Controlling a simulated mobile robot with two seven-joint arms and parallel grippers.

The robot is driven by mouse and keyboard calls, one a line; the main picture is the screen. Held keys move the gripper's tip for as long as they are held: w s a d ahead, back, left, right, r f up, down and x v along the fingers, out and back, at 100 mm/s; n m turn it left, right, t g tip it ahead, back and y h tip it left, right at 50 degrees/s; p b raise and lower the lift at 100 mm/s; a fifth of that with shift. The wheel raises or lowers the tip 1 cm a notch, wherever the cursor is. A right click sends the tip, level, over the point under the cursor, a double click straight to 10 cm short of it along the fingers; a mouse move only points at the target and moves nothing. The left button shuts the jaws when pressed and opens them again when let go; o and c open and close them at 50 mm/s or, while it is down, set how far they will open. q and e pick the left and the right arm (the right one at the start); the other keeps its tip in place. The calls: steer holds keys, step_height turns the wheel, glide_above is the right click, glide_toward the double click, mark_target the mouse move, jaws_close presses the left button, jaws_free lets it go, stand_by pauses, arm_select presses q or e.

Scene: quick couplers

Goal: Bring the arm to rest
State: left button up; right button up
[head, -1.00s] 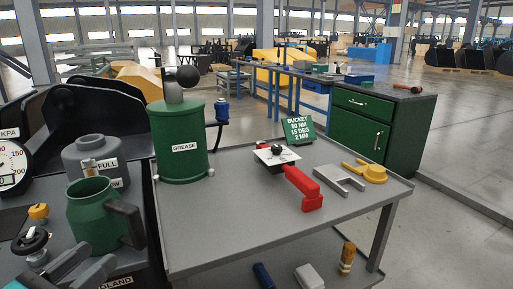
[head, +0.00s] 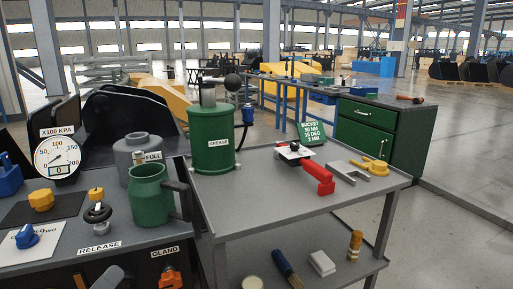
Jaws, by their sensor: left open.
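The rest of the left arm is out of the picture. My right gripper is not in view.
Just above the gripper is the left bench (head: 75,256) with a green jug (head: 151,198), a grey canister (head: 134,150), knobs and a pressure gauge (head: 58,157). A grease drum (head: 211,140) and a red-handled tool (head: 318,180) stand on the grey cart (head: 260,205).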

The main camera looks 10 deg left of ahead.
arm_select(q)
steer(key=s+d+f+n+g, duration=0.1)
steer(key=d+f+n+g, duration=0.3)
steer(key=d+f+n, duration=0.55)
steer(key=s+d+f+n+g, duration=0.2)
steer(key=d+f+n+g, duration=0.15)
steer(key=f+n, duration=1)
step_height(320, 180, up, 12)
steer(key=s+n+p, duration=0.2)
steer(key=p, duration=1.3)
steer(key=shift+a, duration=0.35)
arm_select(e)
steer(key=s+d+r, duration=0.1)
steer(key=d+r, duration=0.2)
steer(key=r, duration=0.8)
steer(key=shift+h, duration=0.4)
arm_select(q)
steer(key=shift+f+g, duration=0.15)
steer(key=shift+g, duration=0.1)
steer(key=shift+c, duration=0.3)
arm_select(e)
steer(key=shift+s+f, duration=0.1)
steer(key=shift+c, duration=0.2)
